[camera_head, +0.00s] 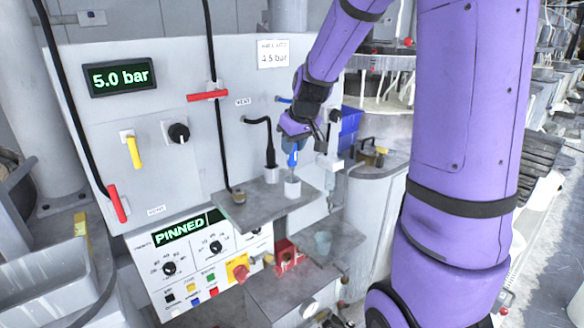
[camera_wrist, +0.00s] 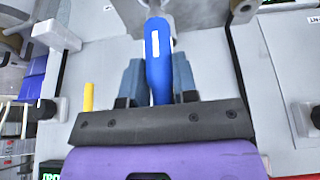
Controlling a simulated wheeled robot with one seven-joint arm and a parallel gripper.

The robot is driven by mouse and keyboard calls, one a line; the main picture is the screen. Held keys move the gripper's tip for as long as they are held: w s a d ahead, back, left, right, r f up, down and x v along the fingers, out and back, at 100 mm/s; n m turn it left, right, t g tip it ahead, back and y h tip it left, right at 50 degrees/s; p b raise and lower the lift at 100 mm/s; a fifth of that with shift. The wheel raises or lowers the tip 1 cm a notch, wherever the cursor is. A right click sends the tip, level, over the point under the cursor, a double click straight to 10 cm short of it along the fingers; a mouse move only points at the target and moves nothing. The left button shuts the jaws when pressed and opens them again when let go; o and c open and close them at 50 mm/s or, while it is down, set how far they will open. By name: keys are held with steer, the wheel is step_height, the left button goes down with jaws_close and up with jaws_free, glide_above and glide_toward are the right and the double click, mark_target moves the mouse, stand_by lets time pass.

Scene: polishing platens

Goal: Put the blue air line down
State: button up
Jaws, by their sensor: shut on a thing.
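The blue air line (camera_wrist: 158,50) fills the middle of the wrist view, a blue body with a white stripe. It sits between the two fingers of my gripper (camera_wrist: 157,82), which is shut on it. In the head view my gripper (camera_head: 292,140) points down above the small grey shelf on the panel. The blue air line (camera_head: 291,158) shows just below it, roughly upright. Its lower end is over or at a pale cup-like holder (camera_head: 292,187) on the shelf. I cannot tell whether it touches the holder.
The shelf (camera_head: 262,208) also carries a black hose end (camera_head: 269,160) in a pale holder on the left, and a small brassy piece (camera_head: 239,196). A display (camera_head: 122,77) reads 5.0 bar; a lower panel (camera_head: 183,229) reads PINNED. A blue bin (camera_head: 350,124) stands behind my gripper.

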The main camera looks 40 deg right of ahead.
mark_target(295, 156)
steer(key=shift+f, duration=2.5)
steer(key=shift+f, duration=0.1)
steer(key=o, duration=0.9)
steer(key=shift+o, duration=0.2)
